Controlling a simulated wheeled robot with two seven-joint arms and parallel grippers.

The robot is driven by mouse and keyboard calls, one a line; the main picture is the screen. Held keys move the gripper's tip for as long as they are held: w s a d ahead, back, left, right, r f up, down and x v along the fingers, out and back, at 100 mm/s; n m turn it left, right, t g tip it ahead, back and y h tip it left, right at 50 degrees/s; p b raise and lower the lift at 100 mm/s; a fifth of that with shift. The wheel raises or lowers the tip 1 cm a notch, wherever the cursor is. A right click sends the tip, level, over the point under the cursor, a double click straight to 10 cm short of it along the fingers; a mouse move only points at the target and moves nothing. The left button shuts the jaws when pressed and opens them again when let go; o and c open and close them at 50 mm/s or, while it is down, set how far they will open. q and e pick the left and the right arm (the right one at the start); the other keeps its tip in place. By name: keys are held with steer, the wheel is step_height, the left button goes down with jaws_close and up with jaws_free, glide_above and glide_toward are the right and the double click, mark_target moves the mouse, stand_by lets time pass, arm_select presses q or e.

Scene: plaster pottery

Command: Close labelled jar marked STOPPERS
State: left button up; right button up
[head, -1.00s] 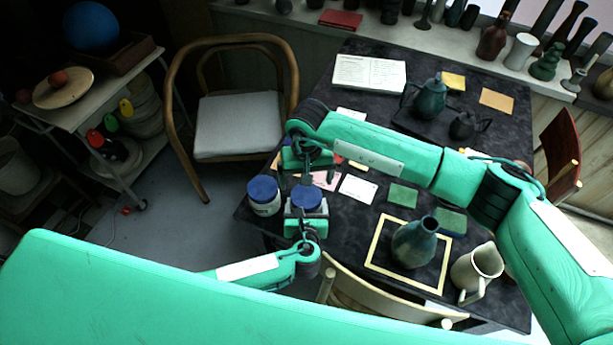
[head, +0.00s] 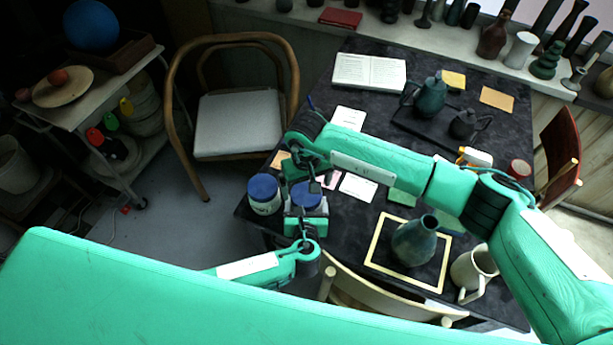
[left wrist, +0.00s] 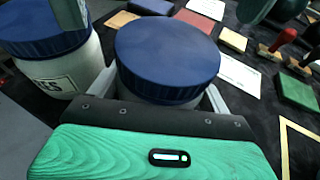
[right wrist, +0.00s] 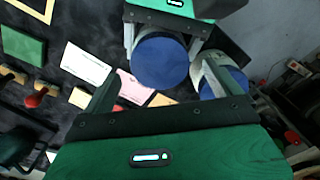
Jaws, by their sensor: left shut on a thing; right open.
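A white jar with a blue lid (head: 307,195) stands at the table's left edge. My left gripper (left wrist: 160,92) is shut around its body below the lid; the lid sits on top, and how tightly cannot be told. This jar's label is hidden. A second white jar with a blue lid (head: 264,195) stands just left of it; its label in the left wrist view (left wrist: 55,85) shows only the ending "ES". My right gripper (right wrist: 170,88) is open and empty, close to the held jar's lid (right wrist: 160,62), with the second jar's lid (right wrist: 225,82) near one finger.
Cards and green pads (head: 402,197) lie on the dark table. A teal vase (head: 414,243) stands in a pale frame, with a cream jug (head: 474,272) beside it. A chair back (head: 385,295) is at the near edge. Teapots (head: 431,98) stand farther back.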

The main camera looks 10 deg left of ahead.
mark_target(303, 195)
steer(key=shift+f, duration=2.15)
steer(key=c, duration=1)
steer(key=m, duration=0.4)
steer(key=shift+s+a, duration=0.1)
steer(key=shift+a, duration=0.1)
steer(key=m, duration=0.3)
steer(key=shift+a, duration=0.1)
steer(key=m, duration=0.6)
steer(key=shift+a, duration=0.2)
